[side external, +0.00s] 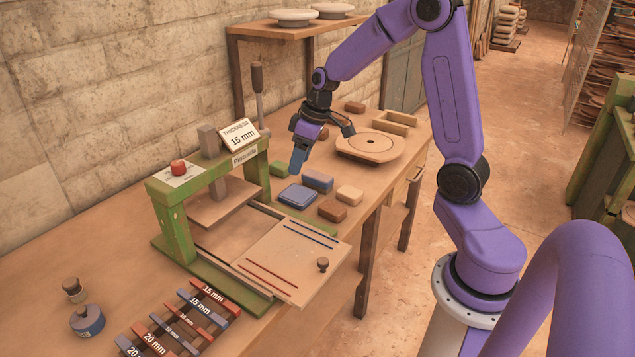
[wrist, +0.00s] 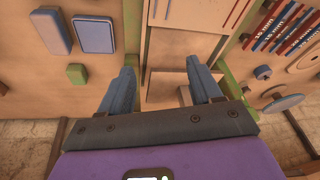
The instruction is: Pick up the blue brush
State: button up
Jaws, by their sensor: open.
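No shape with visible bristles shows, so I cannot tell for sure which blue item is the brush. A blue block with a brownish top (side external: 317,179) lies on the bench, right of the press in the side external view. It also shows at the upper left of the wrist view (wrist: 50,31). A flat blue rectangular piece (side external: 297,197) lies beside it, and shows in the wrist view too (wrist: 93,34). My gripper (side external: 299,161) is open and empty, above the bench behind these pieces. In the wrist view its fingers (wrist: 160,68) are spread apart, and both blue pieces lie outside them, to the left.
The green press (side external: 170,215) with its upright handle stands close to my gripper. A green block (side external: 281,167), a tan block (side external: 349,194) and a brown block (side external: 332,210) lie near the blue pieces. A round board (side external: 370,146) lies farther back. Marked strips (side external: 190,318) lie in front.

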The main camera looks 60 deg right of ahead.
jog(key=w+d+f+m+t, duration=0.1)
jog(key=w+d+f+m, duration=0.15)
jog(key=d, duration=0.65)
jog(key=m+h, duration=0.2)
send_near(318, 175)
jog(key=shift+n+t, duration=0.25)
jog(key=shift+t, duration=0.15)
jog(key=x, duration=1)
jog(key=shift+s+f, duration=0.25)
jog(key=shift+f, duration=0.05)
jog(key=shift+f, duration=0.25)
jog(key=shift+c, duration=0.3)
jog(key=c, duration=0.8)
jog(key=shift+r, duration=0.15)
